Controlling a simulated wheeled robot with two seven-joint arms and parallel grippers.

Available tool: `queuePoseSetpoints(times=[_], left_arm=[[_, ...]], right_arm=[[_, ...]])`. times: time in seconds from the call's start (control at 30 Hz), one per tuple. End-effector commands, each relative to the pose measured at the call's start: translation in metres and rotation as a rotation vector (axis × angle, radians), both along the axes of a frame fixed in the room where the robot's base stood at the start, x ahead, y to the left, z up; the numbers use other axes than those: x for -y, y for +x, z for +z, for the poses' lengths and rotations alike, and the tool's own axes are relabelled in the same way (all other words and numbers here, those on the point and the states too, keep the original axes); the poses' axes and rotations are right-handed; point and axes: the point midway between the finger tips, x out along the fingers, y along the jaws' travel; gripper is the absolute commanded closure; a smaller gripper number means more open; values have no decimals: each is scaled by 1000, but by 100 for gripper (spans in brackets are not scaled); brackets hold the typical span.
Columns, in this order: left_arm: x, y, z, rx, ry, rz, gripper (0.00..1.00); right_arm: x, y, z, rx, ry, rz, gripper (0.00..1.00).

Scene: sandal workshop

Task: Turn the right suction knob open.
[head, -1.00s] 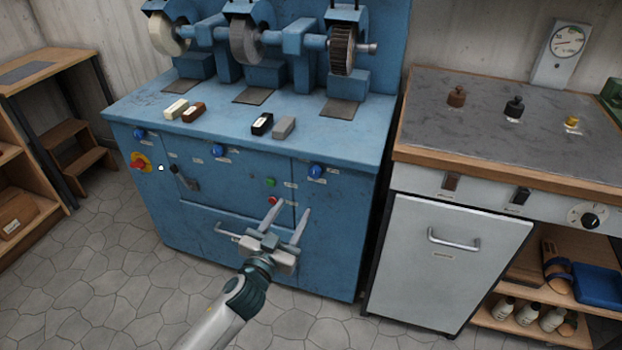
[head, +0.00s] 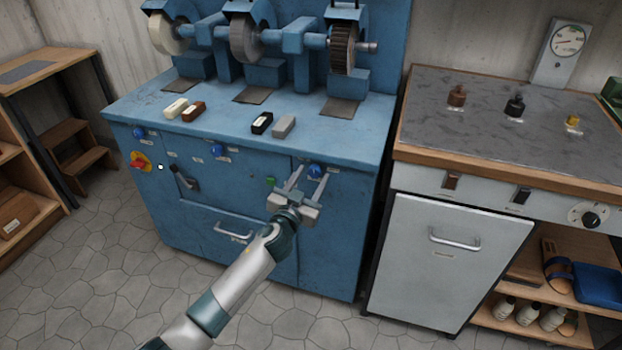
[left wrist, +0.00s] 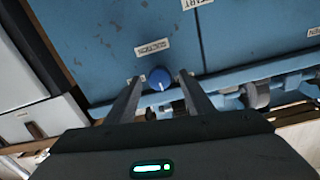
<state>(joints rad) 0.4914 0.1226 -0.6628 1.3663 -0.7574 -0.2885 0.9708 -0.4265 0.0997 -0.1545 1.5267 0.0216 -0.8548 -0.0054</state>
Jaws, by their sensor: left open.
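The right suction knob (head: 315,170) is a round blue knob on the upper right of the blue grinding machine's front panel. In the left wrist view the blue knob (left wrist: 159,78) shows a white pointer mark and sits between the two fingers, beyond their tips. A label reading "SUCTION" is beside it. My left gripper (head: 307,172) is open and empty, with its fingertips close to the knob; I cannot tell whether they touch it. The middle suction knob (head: 218,150) and left suction knob (head: 139,132) are also blue. My right gripper is not in view.
A green button (head: 270,182) is just left of my gripper. A red-and-yellow switch (head: 141,162) and a dark lever (head: 184,177) are further left. The machine's top edge overhangs above the knob. A grey-topped workbench (head: 412,152) stands to the right.

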Motion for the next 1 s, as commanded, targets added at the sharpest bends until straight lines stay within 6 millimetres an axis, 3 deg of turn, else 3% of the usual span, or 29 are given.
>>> queuePoseSetpoints(times=[0.3,0.5,1.0], left_arm=[[1,1,0,0,-1,0,52],[1,1,0,0,0,-1,94],[1,1,1,23,72,-1,93]], right_arm=[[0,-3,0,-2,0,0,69],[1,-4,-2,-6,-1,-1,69],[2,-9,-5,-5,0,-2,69]])
